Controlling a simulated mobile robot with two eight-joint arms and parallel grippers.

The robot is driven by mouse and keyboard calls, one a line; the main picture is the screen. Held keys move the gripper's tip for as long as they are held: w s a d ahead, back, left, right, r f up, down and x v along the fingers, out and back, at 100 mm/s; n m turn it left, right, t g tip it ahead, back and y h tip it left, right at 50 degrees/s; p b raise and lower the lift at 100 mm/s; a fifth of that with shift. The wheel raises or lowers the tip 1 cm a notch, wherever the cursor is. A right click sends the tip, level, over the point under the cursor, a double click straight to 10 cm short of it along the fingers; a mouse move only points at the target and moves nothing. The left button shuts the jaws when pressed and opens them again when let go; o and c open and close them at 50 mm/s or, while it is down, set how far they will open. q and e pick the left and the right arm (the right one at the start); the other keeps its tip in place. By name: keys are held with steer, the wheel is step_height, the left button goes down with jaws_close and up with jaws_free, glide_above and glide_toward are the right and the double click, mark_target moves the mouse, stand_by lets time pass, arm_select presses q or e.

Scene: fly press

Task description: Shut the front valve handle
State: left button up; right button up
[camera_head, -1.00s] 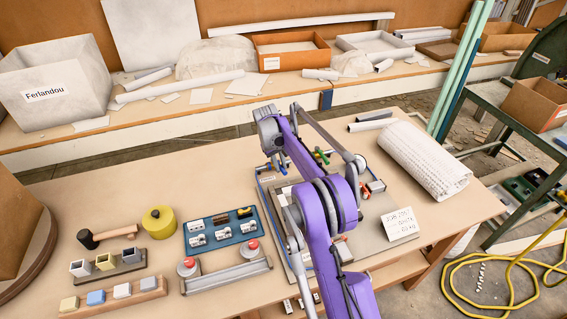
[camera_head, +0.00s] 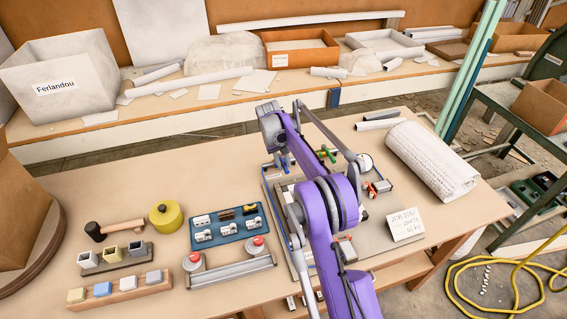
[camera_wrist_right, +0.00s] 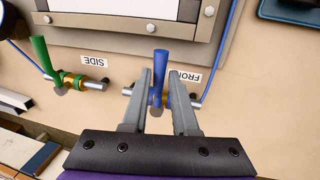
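The front valve's blue handle (camera_wrist_right: 160,75) shows in the right wrist view beside the FRONT label (camera_wrist_right: 184,77), on a short metal pipe fitting. The handle stands crosswise to the pipe. My right gripper (camera_wrist_right: 159,70) has its two fingers apart, one on each side of the handle; whether they touch it I cannot tell. Part of the FRONT label is behind the right finger. A green handle (camera_wrist_right: 41,55) beside the SIDE label (camera_wrist_right: 95,61) is to the left, also crosswise; it shows in the head view too (camera_head: 327,153). My left gripper is not in view.
A blue tray of small parts (camera_head: 228,243), a double red-button panel (camera_head: 230,273) and a yellow tin (camera_head: 165,220) lie left of my right arm. A white card (camera_head: 404,225) and a white roll (camera_head: 432,160) are to its right. The table's left rear is clear.

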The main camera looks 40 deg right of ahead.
steer(key=shift+o, duration=1.4)
step_height(320, 180, up, 11)
steer(key=a, duration=0.2)
steer(key=shift+w+f+p, duration=0.2)
steer(key=shift+w+p, duration=0.1)
steer(key=shift+p, duration=0.1)
